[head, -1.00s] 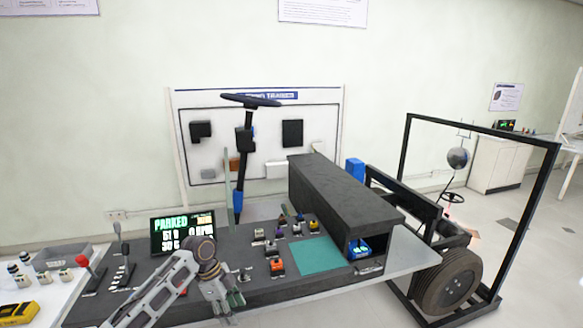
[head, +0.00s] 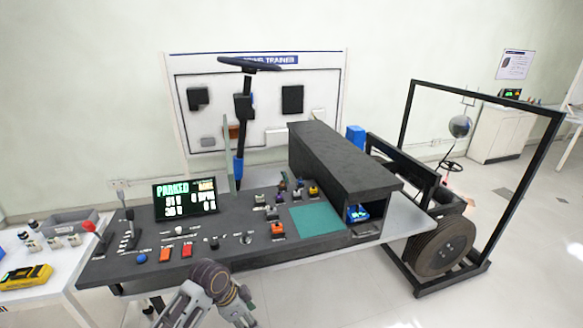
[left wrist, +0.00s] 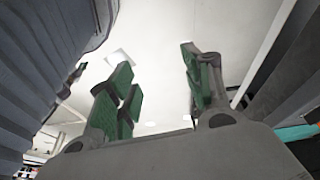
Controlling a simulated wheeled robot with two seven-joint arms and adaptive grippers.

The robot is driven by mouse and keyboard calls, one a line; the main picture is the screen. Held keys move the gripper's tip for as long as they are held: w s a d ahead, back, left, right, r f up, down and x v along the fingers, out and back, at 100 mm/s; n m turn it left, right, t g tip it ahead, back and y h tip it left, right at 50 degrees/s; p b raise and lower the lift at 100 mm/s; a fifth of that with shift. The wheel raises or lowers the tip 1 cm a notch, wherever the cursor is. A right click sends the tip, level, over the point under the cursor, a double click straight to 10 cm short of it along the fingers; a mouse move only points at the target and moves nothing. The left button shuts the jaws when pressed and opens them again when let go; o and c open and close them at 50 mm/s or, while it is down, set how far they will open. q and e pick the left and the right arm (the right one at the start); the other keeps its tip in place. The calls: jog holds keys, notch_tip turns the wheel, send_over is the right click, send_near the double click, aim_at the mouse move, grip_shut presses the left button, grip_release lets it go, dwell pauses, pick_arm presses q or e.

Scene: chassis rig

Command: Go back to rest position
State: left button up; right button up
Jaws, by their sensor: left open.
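My left arm comes into the bottom of the head view, in front of the dark console (head: 330,250). Its hand is at the bottom edge there and mostly cut off. The left wrist view shows my left gripper (left wrist: 158,85) with its green-padded fingers spread apart. Nothing is between them, and a pale surface lies beyond. My right gripper is in neither view.
The console carries a lit screen (head: 186,198), a steering wheel (head: 249,64), a teal mat (head: 317,219) and several small switches. A white side table (head: 62,262) holds a yellow device (head: 26,277). A black frame (head: 411,115) with a tyre (head: 444,246) stands right.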

pick_arm(q)
jog(key=s+a+r+n+t+y, duration=0.1)
jog(key=s+a+n+y, duration=0.1)
jog(key=s+a+n, duration=0.4)
jog(key=s+a+r+n+t+y, duration=0.15)
jog(key=s+a+n, duration=0.3)
jog(key=s, duration=0.45)
notch_tip(320, 180, down, 33)
jog(key=s+g, duration=0.1)
jog(key=s, duration=0.1)
jog(key=s+a+f, duration=0.2)
jog(key=s+f, duration=0.8)
jog(key=s, duration=0.1)
jog(key=s+a+f+g, duration=0.1)
jog(key=s+a+f, duration=0.2)
jog(key=s+f, duration=0.7)
jog(key=shift+s, duration=0.5)
